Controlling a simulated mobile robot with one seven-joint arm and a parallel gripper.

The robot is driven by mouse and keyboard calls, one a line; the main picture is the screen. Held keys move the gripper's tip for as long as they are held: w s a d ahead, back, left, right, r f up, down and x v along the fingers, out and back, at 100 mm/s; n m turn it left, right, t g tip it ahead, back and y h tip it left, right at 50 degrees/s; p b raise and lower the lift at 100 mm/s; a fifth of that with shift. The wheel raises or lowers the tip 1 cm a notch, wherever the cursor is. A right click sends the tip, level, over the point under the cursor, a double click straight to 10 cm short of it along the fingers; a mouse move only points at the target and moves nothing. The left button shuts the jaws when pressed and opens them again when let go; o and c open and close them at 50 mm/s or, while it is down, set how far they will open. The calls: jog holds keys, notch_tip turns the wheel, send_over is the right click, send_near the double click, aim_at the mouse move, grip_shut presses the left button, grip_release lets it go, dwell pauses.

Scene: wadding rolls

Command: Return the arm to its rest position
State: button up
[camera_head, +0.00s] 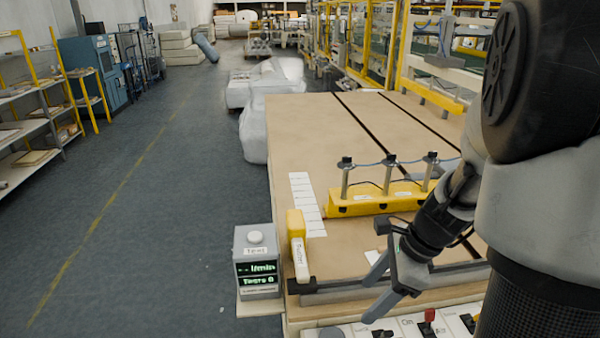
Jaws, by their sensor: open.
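My gripper (376,287) is at the lower right, above the front edge of the wooden table (310,125). Its two grey fingers point down and left, stand apart, and hold nothing. My arm comes in from the right side and covers the right part of the table. A yellow bar (375,203) with several metal posts lies on the table just behind my gripper.
A grey box (256,260) with a green display stands left of the table corner. A panel (410,325) with switches, one red, runs below the front edge. White wrapped bundles (255,130) stand behind left. Shelves (40,115) line the far left; the floor aisle (150,200) is clear.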

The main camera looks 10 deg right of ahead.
jog(key=s+a+r+n+t+h+p, duration=0.1)
jog(key=s+a+r+n+p, duration=0.1)
jog(key=r+n, duration=0.5)
jog(key=s+a+r+n+t+h+p, duration=0.1)
jog(key=s+a+r+n+p, duration=0.1)
jog(key=s+r+n, duration=0.2)
jog(key=s+a+r+n+t+h+p, duration=0.2)
jog(key=s+a+r+n, duration=0.1)
jog(key=r+n, duration=0.7)
notch_tip(320, 180, up, 2)
jog(key=shift+s+r, duration=0.15)
jog(key=shift+d, duration=0.15)
